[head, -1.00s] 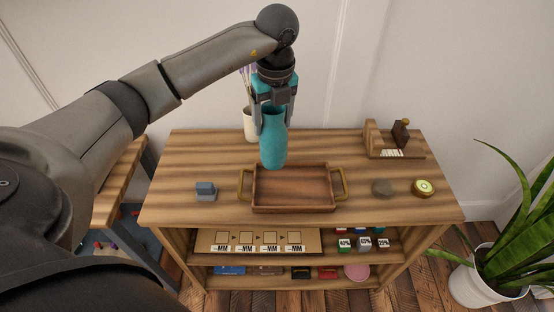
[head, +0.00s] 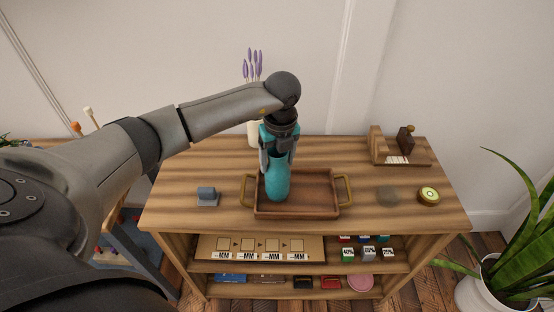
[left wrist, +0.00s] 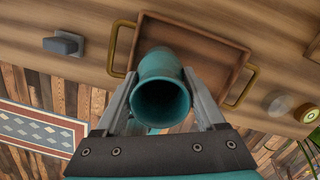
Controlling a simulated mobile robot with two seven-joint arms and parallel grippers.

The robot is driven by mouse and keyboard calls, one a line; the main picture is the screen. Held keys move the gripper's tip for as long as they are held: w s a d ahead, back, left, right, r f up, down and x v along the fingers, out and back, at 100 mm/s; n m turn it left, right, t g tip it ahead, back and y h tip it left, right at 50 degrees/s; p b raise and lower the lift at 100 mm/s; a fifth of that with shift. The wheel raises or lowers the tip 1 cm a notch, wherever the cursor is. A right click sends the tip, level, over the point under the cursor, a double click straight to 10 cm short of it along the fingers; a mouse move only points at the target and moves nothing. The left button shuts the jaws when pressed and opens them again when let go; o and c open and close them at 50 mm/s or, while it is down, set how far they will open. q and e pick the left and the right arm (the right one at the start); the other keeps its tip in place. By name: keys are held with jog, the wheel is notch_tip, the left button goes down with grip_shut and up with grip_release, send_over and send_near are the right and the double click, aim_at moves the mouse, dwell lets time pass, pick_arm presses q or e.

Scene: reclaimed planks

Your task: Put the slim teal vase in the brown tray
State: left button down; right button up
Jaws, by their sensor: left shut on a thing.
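The slim teal vase (head: 278,184) is upright in my left gripper (head: 277,158), which is shut on its upper part. In the left wrist view the vase (left wrist: 161,95) shows its open mouth between the two fingers (left wrist: 163,108). The brown tray (head: 318,211) with brass handles lies on the wooden shelf top. The vase's lower end appears over the left part of the tray's floor; I cannot tell whether it touches the floor. The tray also shows in the left wrist view (left wrist: 205,38). My right gripper is not in view.
A grey block (head: 206,196) stands left of the tray. A grey stone (head: 388,196) and a round green-topped item (head: 428,195) lie to the right. A wooden holder (head: 400,150) is at the back right. A cream vase (head: 254,134) with lavender stands behind my gripper.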

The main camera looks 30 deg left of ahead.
pick_arm(q)
jog(key=shift+f, duration=0.1)
grip_release()
notch_tip(320, 180, up, 12)
jog(key=d+p, duration=0.1)
jog(key=shift+s+p, duration=0.35)
jog(key=shift+s, duration=0.1)
